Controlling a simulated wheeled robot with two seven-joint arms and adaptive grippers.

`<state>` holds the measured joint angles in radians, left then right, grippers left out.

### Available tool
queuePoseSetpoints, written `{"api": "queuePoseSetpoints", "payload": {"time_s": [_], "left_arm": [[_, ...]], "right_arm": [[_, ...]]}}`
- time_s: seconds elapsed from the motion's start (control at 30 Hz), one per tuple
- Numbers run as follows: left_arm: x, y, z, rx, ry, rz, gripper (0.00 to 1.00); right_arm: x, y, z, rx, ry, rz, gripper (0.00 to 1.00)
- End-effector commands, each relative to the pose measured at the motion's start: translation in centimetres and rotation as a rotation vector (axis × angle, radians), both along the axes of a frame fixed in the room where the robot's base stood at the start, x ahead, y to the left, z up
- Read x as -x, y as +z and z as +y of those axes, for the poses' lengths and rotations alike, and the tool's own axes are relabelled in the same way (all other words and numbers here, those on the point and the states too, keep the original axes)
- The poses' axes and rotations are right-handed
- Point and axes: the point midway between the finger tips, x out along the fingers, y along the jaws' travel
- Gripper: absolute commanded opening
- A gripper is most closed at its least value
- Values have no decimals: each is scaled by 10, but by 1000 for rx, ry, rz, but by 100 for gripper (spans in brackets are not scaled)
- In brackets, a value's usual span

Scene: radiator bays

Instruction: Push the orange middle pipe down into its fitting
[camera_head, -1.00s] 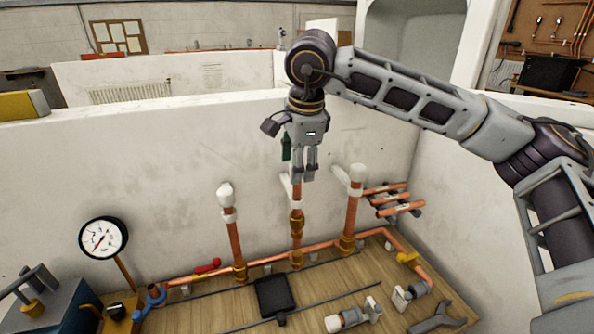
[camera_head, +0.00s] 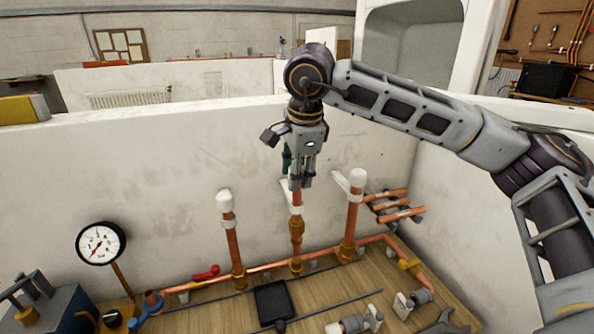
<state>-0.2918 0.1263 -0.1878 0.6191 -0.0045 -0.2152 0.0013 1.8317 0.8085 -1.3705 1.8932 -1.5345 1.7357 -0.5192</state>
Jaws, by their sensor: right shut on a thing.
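The orange middle pipe (camera_head: 297,208) stands upright between two taller white-capped copper pipes. A brass fitting (camera_head: 296,229) is around it lower down, and a white clip is beside its upper part. My right gripper (camera_head: 301,184) comes from above and is shut on the top end of the middle pipe. Its fingers hide that end. How deep the pipe sits in the fitting cannot be told from here. My left gripper is not in view.
Copper pipes with white caps (camera_head: 224,201) (camera_head: 358,178) stand on either side. A pressure gauge (camera_head: 100,243) is at the left. A black tray (camera_head: 274,303) and loose fittings lie on the wooden board. Short copper pipes (camera_head: 401,215) project at the right. The white wall is close behind.

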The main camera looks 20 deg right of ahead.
Motion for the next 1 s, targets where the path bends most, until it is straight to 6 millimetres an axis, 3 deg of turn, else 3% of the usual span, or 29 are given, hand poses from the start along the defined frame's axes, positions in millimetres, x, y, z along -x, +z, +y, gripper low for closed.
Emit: {"api": "queuePoseSetpoints", "payload": {"time_s": [0.17,1.0], "left_arm": [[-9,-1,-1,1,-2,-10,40],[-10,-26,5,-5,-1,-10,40]], "right_arm": [[-1,1,0,-2,-3,-6,18],[-2,-31,-1,-1,-4,-4,18]]}}
